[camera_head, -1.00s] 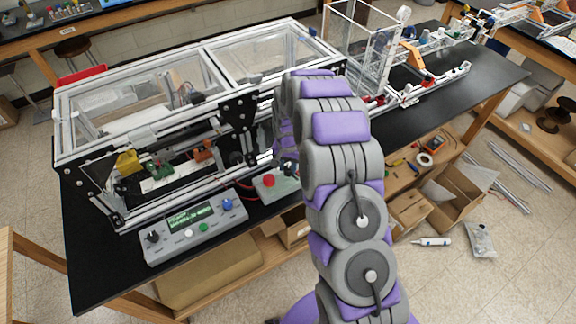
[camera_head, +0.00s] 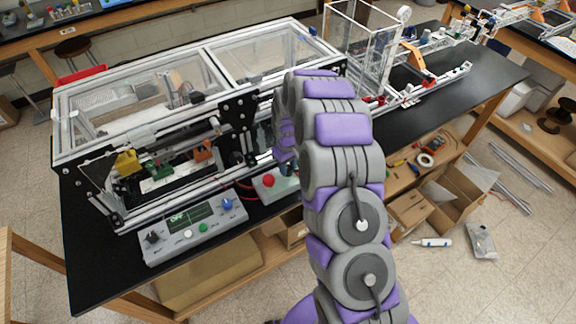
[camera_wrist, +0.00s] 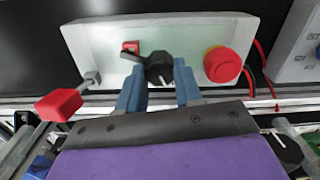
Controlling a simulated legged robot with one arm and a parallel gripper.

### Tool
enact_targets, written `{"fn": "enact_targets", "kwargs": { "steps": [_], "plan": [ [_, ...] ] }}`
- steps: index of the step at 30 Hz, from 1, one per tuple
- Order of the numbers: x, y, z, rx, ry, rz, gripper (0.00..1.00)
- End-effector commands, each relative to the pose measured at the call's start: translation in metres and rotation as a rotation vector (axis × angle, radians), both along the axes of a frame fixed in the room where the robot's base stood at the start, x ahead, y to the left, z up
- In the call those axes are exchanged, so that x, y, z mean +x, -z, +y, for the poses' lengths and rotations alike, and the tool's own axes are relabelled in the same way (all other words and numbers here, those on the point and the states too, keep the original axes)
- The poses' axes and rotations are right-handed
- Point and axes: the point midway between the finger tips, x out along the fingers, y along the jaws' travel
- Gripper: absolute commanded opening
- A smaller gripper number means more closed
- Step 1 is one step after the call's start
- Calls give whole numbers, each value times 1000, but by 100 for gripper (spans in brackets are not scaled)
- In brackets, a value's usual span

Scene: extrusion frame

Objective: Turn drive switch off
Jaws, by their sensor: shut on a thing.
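The drive switch, a black rotary knob (camera_wrist: 159,68), sits in the middle of a pale control box (camera_wrist: 200,40). Its black pointer reaches left, close to a small red square (camera_wrist: 130,46) on the box. My gripper (camera_wrist: 159,84) has its two blue fingers on either side of the knob, shut on it. In the head view the box (camera_head: 287,186) shows beside my arm, which hides the knob and most of my gripper.
A red mushroom button (camera_wrist: 221,64) stands right of the knob. A red-ended lever (camera_wrist: 60,104) is at left. A grey console (camera_head: 190,228) has a screen (camera_head: 190,217) that appears to read OFF. The framed machine (camera_head: 150,120) stands behind.

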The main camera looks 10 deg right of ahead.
Motion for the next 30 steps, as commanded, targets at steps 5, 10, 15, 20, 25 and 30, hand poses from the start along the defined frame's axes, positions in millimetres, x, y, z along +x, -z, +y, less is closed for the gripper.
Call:
{"fn": "enact_targets", "kwargs": {
  "steps": [5, 10, 15, 20, 25, 30],
  "plan": [
    [0, 0, 1, 2, -145, -1, 4],
    [0, 0, 1, 1, -258, -2, 4],
    [0, 0, 1, 1, -338, -1, 4],
    [0, 0, 1, 1, -381, -1, 4],
    [0, 0, 1, 1, -401, -1, 4],
    [0, 0, 1, 1, -403, -1, 4]
  ]
}}
